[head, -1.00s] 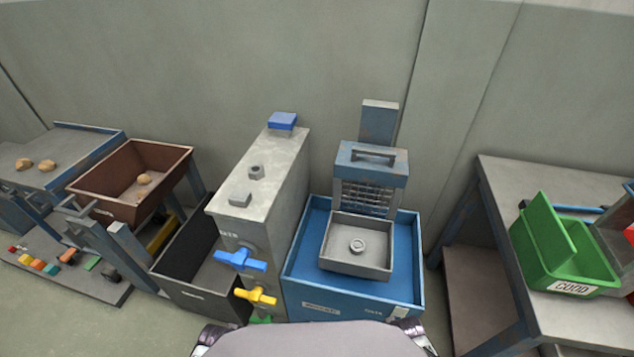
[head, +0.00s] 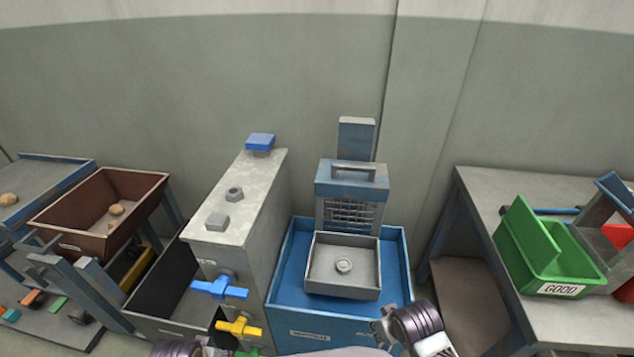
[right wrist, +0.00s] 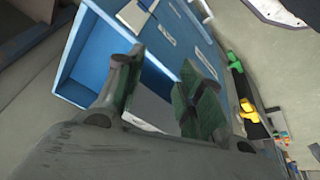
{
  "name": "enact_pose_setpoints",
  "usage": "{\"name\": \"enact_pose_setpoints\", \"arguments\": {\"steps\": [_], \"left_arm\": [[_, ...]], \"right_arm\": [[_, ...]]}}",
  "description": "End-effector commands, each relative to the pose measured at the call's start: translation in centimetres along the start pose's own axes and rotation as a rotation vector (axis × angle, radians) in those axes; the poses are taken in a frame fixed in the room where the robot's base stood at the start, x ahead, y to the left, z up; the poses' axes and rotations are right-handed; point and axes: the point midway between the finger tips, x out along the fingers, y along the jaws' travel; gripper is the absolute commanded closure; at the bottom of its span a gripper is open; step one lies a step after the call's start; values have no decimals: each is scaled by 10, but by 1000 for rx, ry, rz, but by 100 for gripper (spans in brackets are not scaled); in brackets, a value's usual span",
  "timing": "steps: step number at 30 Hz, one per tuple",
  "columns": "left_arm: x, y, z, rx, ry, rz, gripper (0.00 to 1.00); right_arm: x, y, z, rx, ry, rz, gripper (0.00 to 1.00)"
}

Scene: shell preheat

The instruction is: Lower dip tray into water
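The dip tray (head: 318,268) is a shallow grey square tray with a small round ring-shaped part (head: 343,265) in its middle. It hangs in front of a blue-grey carriage (head: 352,178) with a handle on top, over the blue tank (head: 407,262). I cannot tell its height above the water. My right gripper (head: 381,322) is at the tank's front right corner, apart from the tray and handle. In the right wrist view its green-padded fingers (right wrist: 158,95) are open and empty, with the blue tank beyond. My left gripper shows only partly at the bottom edge; its fingers are hidden.
A grey cabinet with blue (head: 220,288) and yellow (head: 239,327) valve handles stands left of the tank. A dark bin (head: 165,300) and a brown bin (head: 75,215) are further left. A green bin marked GOOD (head: 560,265) sits on the right table (head: 480,185).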

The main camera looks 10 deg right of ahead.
Motion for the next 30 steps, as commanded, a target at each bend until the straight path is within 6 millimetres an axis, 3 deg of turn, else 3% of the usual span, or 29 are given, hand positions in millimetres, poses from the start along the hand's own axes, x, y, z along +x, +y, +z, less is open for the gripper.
{"name": "enact_pose_setpoints", "arguments": {"steps": [7,17,23,30], "left_arm": [[0,1,0,-1,2,3,57],[32,4,6,0,-3,7,57],[58,6,13,2,-9,9,57],[109,8,31,6,-24,13,57]], "right_arm": [[-22,10,-24,-65,76,36,62],[-42,27,-70,-216,223,121,62],[-48,36,-98,-309,304,179,62],[-61,52,-145,-482,442,297,62]]}}
